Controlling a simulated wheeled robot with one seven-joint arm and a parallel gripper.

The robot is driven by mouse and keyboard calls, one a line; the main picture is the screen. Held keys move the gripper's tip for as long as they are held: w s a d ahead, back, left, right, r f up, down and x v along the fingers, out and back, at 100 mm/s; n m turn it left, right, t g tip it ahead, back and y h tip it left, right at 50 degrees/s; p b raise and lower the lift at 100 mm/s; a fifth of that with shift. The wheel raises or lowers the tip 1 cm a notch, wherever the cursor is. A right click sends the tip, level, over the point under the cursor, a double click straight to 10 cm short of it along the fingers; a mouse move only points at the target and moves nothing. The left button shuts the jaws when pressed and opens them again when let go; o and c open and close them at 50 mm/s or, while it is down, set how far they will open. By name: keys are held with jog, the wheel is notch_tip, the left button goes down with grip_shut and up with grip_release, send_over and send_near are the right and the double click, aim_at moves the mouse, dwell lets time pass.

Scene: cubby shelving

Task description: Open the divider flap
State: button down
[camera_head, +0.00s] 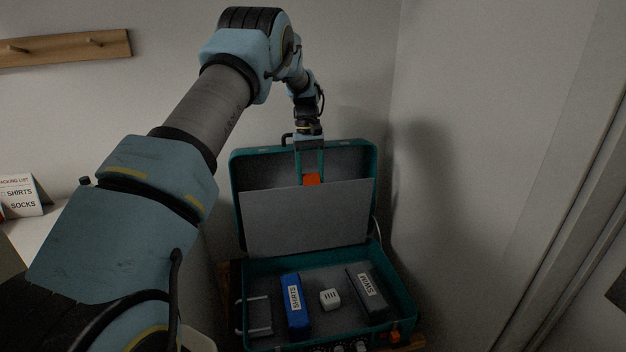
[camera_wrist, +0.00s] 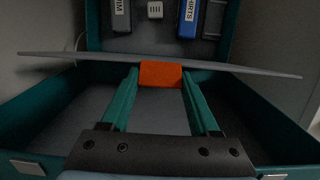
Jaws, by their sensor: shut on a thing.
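The divider flap (camera_head: 308,218) is a grey panel standing up in front of the lid of the open teal suitcase (camera_head: 240,197). An orange tab (camera_head: 312,180) sits at the middle of its top edge. My gripper (camera_head: 311,177) reaches down from above and is shut on the orange tab. In the wrist view the flap (camera_wrist: 90,59) is seen nearly edge-on, and the orange tab (camera_wrist: 160,75) lies between the green fingertips of my gripper (camera_wrist: 158,78). The flap's lower edge meets the back of the suitcase's bottom half.
In the suitcase's bottom lie a blue SHIRTS pack (camera_head: 296,304), a white block (camera_head: 330,299), a dark SWIM pack (camera_head: 367,292) and a metal frame (camera_head: 256,316). A wall stands close on the right. A packing list card (camera_head: 20,197) is at the left.

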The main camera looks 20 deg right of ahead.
jog(key=shift+w+a+f, duration=0.1)
jog(key=shift+w+f, duration=0.8)
jog(key=shift+w, duration=0.15)
jog(key=shift+c, duration=2.3)
grip_release()
jog(key=shift+w+f, duration=0.1)
jog(key=o, duration=0.3)
jog(key=shift+r, duration=0.2)
jog(key=shift+o, duration=0.2)
jog(key=shift+d, duration=0.2)
jog(key=shift+r, duration=0.1)
jog(key=b+v, duration=0.2)
jog(key=v, duration=0.8)
jog(key=shift+w+r, duration=0.2)
jog(key=shift+r, duration=0.15)
